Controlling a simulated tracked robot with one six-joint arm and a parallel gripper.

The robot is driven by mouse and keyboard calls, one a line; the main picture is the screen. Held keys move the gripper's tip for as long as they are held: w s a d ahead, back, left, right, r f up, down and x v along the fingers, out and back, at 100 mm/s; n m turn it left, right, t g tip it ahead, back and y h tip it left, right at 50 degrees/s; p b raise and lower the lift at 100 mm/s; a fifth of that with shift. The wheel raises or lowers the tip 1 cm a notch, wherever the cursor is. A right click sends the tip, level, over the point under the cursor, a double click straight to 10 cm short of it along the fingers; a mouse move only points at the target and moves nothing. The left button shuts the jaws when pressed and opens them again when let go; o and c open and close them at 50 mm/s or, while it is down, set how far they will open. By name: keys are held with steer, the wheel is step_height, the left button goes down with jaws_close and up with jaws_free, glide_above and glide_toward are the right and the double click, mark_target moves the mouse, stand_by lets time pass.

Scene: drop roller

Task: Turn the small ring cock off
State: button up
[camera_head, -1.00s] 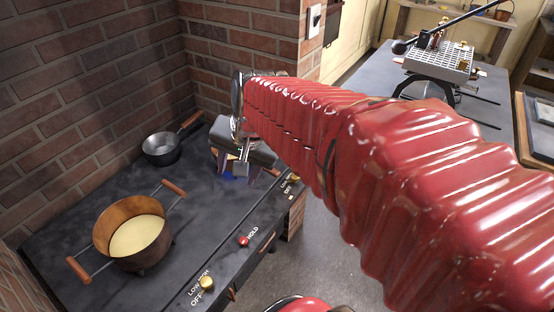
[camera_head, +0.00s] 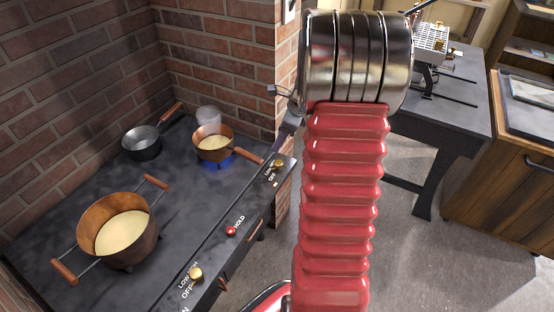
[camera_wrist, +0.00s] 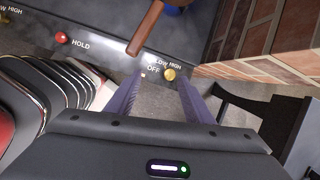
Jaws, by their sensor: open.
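The small ring cock is a brass knob (camera_head: 280,164) at the far right end of the stove's front panel, with LOW, HIGH and OFF lettering. In the wrist view the brass knob (camera_wrist: 169,74) appears between the tips of my open gripper (camera_wrist: 160,80); I cannot tell the remaining depth. Which mark the knob points to is too small to read. Blue flame (camera_head: 217,162) burns under a small copper pan (camera_head: 213,142) of pale yellow liquid, with steam above.
A second brass knob (camera_head: 195,273) and a red HOLD button (camera_head: 231,231) sit along the panel. A large copper pot (camera_head: 145,238) and an empty grey pan (camera_head: 142,147) stand on the stove. A brick wall (camera_wrist: 264,40) rises close right of the knob.

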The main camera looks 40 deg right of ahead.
mark_target(279, 162)
steer(key=d+f+m, duration=0.3)
steer(key=d+f, duration=0.1)
steer(key=d, duration=0.1)
steer(key=shift+s+m, duration=0.3)
steer(key=shift+s, duration=0.1)
steer(key=shift+d, duration=0.1)
steer(key=x, duration=1.3)
steer(key=shift+w+f, duration=0.2)
steer(key=shift+f, duration=0.15)
